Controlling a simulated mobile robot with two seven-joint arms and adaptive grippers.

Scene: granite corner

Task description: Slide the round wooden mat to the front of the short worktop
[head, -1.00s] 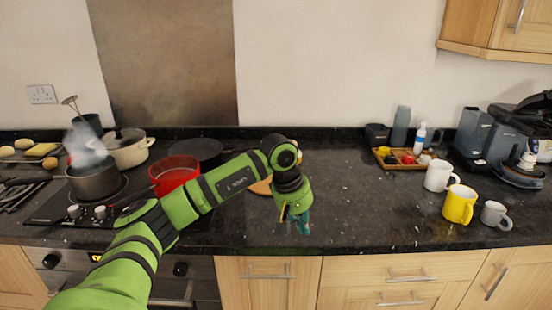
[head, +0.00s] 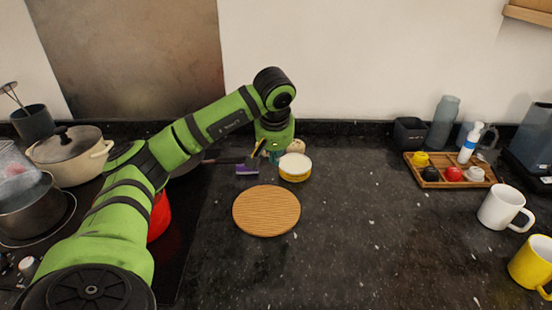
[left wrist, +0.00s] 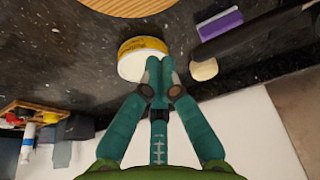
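The round wooden mat (head: 266,211) lies flat and bare on the dark granite worktop (head: 345,235), right of the hob. Its edge also shows at the top of the left wrist view (left wrist: 128,6). My left gripper (head: 272,152) is behind the mat, apart from it, by a yellow tin with a white lid (head: 295,168). In the left wrist view its teal fingers (left wrist: 159,70) meet at the tips with nothing seen between them, overlapping the tin (left wrist: 140,58) in the picture. Whether they touch the tin I cannot tell. My right gripper is in neither view.
A purple block (head: 247,169) and a small cream round thing (head: 296,146) are near my gripper; a pan handle (head: 228,160) reaches towards them. The hob with pots is on the left. A wooden tray (head: 450,172) and mugs (head: 503,207) stand right. Granite right of the mat is clear.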

